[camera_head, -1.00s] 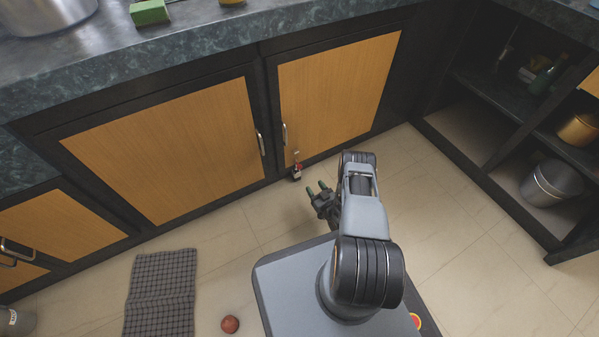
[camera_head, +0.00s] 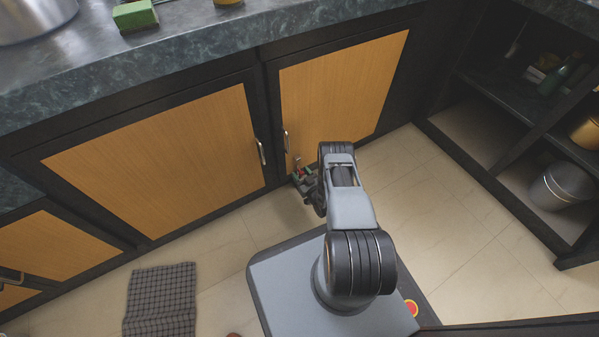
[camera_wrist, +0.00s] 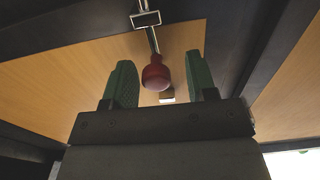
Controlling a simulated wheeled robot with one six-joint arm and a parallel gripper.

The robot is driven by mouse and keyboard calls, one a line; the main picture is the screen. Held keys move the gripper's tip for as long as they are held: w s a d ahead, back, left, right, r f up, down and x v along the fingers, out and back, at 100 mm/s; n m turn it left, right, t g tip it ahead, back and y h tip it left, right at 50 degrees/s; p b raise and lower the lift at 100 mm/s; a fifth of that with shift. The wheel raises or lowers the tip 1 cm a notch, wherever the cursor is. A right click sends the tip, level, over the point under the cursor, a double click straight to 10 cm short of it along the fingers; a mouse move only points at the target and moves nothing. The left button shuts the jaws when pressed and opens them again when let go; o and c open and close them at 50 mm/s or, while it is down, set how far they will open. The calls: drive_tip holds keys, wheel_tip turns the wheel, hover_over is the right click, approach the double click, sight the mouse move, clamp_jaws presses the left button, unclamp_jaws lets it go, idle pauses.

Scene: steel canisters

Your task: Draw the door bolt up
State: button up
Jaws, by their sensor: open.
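The door bolt shows in the wrist view as a red knob (camera_wrist: 156,74) on a thin metal rod (camera_wrist: 152,38) that runs through a metal bracket (camera_wrist: 146,19) on the wooden door. In the head view the red knob is small, low on the right cabinet door (camera_head: 335,95). My gripper (camera_wrist: 160,82) is open, with one green finger on each side of the knob in the picture. I see a gap between the knob and both fingers. In the head view my gripper (camera_head: 302,178) is at the foot of this door, partly hidden by my arm.
The left cabinet door (camera_head: 165,155) is closed beside it, with its own metal handle (camera_head: 261,151). Open shelves with a steel canister (camera_head: 562,186) stand at the right. A checked mat (camera_head: 160,300) lies on the floor at the lower left.

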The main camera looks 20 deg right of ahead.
drive_tip(key=shift+w+d, duration=0.1)
drive_tip(key=shift+d, duration=0.05)
clamp_jaws()
idle(0.4)
